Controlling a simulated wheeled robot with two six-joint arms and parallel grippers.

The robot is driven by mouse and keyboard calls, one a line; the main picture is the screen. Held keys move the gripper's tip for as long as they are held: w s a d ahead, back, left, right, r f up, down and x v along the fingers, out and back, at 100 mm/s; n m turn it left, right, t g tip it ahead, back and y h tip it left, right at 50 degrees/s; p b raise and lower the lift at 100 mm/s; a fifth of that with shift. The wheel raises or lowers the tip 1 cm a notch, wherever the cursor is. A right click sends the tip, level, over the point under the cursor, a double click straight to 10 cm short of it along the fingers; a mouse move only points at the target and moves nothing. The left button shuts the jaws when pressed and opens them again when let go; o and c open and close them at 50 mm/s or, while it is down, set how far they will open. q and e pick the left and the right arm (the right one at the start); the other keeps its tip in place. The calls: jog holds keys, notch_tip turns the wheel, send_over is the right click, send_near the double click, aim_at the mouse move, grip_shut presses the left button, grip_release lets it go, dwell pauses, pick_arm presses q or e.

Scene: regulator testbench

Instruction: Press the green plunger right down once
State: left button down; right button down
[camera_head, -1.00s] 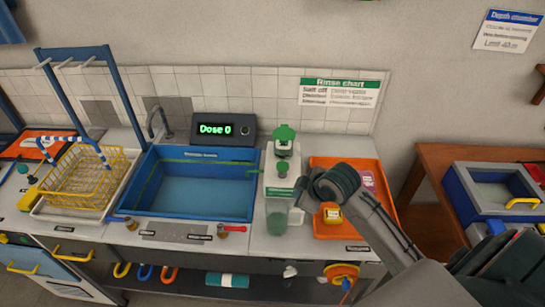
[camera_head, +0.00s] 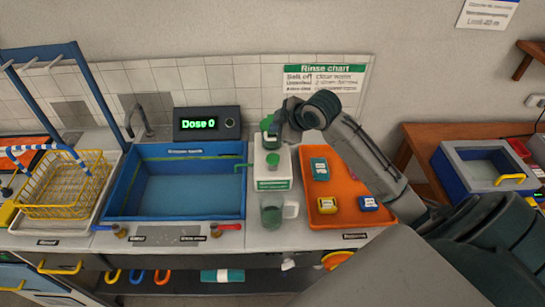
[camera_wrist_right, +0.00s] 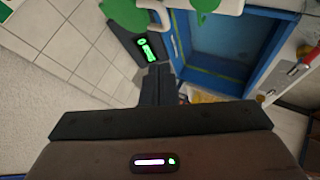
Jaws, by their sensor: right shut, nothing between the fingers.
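The white dispenser (camera_head: 281,168) stands between the blue sink and the orange tray. Its green plunger (camera_head: 267,122) shows at the top, partly covered by my right gripper (camera_head: 282,121). A smaller round green part (camera_head: 272,158) sits lower on its front. My right gripper is shut and empty, at the plunger's right side in the head view; I cannot tell whether it touches. In the right wrist view the shut fingers (camera_wrist_right: 157,80) show, with a green piece (camera_wrist_right: 126,14) beyond them, cut by the top edge. The display (camera_head: 206,124) reads "Dose 0". My left gripper is out of view.
A clear greenish mug (camera_head: 271,212) stands in front of the dispenser. The orange tray (camera_head: 340,189) on the right holds several small boxes. The blue sink (camera_head: 120,200) and yellow wire basket (camera_head: 62,186) are on the left. The tiled wall is close behind.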

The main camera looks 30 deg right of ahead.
jog(key=b, duration=0.7)
send_over(276, 159)
notch_tip(276, 159, down, 6)
jog(key=shift+f, duration=0.5)
jog(key=shift+f+b, duration=0.35)
jog(key=shift+f, duration=0.5)
jog(key=shift+f, duration=0.2)
dwell(0.4)
jog(key=shift+f, duration=0.25)
